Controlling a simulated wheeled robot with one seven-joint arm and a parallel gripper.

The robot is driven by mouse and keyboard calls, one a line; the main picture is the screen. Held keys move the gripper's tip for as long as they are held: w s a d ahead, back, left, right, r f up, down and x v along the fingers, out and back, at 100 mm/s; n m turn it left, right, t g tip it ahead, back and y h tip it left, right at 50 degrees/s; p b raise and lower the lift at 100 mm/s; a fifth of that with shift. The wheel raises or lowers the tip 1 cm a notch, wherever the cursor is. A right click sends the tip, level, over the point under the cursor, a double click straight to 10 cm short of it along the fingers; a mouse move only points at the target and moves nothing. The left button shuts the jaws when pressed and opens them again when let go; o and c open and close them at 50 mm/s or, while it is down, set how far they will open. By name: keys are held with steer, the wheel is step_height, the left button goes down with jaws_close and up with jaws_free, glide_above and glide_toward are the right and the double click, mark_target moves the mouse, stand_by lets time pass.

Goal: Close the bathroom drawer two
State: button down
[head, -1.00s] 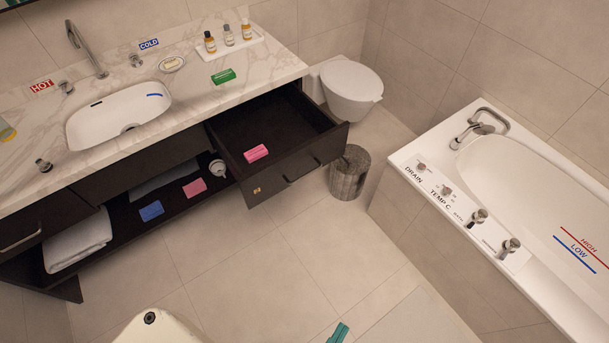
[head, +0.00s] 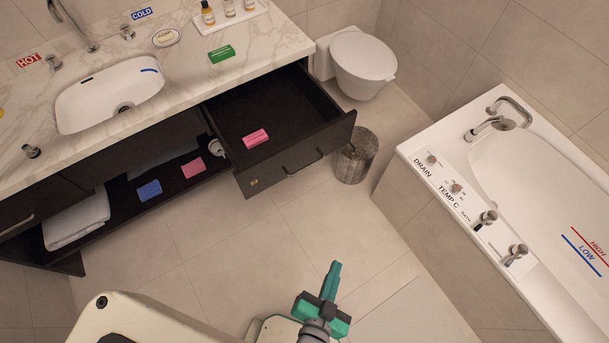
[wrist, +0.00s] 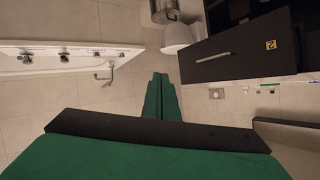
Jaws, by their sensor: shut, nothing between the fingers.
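The dark drawer (head: 290,160) under the right part of the counter is pulled out, with a bar handle on its front and a pink box (head: 255,138) inside. Its front also shows in the wrist view (wrist: 235,65), at the upper right, with the handle and a small yellow label. My gripper (head: 333,275) is green, shut and empty, over the floor in front of the drawer and apart from it. In the wrist view, the closed fingers (wrist: 160,85) point away at the middle, left of the drawer front.
A waste bin (head: 354,157) stands right of the drawer, near the toilet (head: 360,65). The bathtub (head: 420,150) bounds the right side. An open shelf (head: 125,195) with towels and boxes lies left of the drawer. The floor between is clear.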

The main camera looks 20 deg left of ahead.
steer(key=w+a+f+m+g+y, duration=0.1)
steer(key=w+f+m+g+y, duration=0.15)
steer(key=w, duration=0.35)
steer(key=w+a+f+m+g+y, duration=0.1)
steer(key=w+f+m, duration=0.1)
steer(key=w+f, duration=0.25)
steer(key=w+a+r+g+y, duration=0.3)
steer(key=w+a+r+y, duration=0.25)
steer(key=w, duration=0.25)
steer(key=w+a+r+x, duration=0.1)
steer(key=r+x, duration=0.1)
steer(key=x, duration=1)
steer(key=shift+w+a, duration=0.2)
steer(key=shift+w, duration=0.15)
steer(key=shift+f, duration=0.1)
